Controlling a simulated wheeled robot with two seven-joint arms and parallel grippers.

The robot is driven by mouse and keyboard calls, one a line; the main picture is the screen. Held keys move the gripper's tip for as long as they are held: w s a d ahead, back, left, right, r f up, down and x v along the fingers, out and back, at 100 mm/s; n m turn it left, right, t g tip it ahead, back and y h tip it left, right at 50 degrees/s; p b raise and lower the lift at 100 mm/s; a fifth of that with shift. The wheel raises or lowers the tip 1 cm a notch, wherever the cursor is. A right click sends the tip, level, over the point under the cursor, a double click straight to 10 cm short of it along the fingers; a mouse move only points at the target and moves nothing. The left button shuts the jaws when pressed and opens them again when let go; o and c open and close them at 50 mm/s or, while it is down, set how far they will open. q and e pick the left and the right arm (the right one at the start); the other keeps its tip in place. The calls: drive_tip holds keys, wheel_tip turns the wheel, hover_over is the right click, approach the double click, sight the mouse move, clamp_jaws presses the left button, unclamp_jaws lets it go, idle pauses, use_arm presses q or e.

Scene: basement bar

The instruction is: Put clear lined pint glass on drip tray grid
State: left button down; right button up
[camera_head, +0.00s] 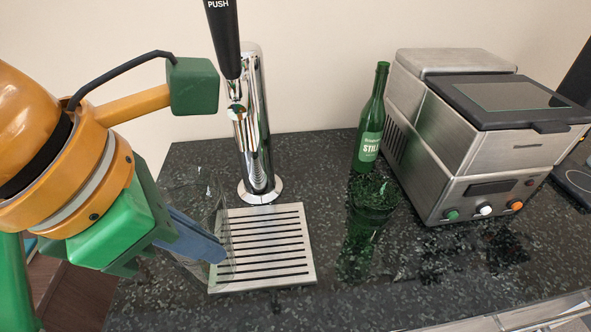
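A clear pint glass (228,240), very faint against the dark counter, is upright at the left edge of the drip tray. Its lower part overlaps the tray's left side; I cannot tell whether its base touches anything. My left gripper (205,246) comes in from the left with its blue-grey fingers at the glass and appears shut on it. One finger shows in front; the other is hidden. The drip tray (216,288) has a metal frame and a slatted grid, which is otherwise bare. My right gripper is not in view.
A chrome beer tap (255,150) with a black handle stands just behind the tray. A green glass (365,225) stands right of the tray, with a green bottle (369,125) behind it. A steel machine (460,150) fills the right. Speckled counter is clear in front.

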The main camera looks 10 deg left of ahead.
use_arm(q)
drive_tip(key=shift+w+d+f+b, duration=0.2)
drive_tip(key=shift+w+f, duration=0.15)
drive_tip(key=shift+w, duration=0.2)
drive_tip(key=shift+w+d+f+b, duration=0.1)
drive_tip(key=shift+w+f+b, duration=0.15)
drive_tip(key=shift+w, duration=0.25)
drive_tip(key=w+f+b, duration=0.5)
drive_tip(key=w+f, duration=0.6)
drive_tip(key=f, duration=0.1)
drive_tip(key=shift+d+b, duration=0.35)
drive_tip(key=shift+d, duration=0.05)
drive_tip(key=c, duration=1.1)
unclamp_jaws()
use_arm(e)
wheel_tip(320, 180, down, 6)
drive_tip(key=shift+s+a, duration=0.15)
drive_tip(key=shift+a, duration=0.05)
use_arm(q)
drive_tip(key=shift+r, duration=0.15)
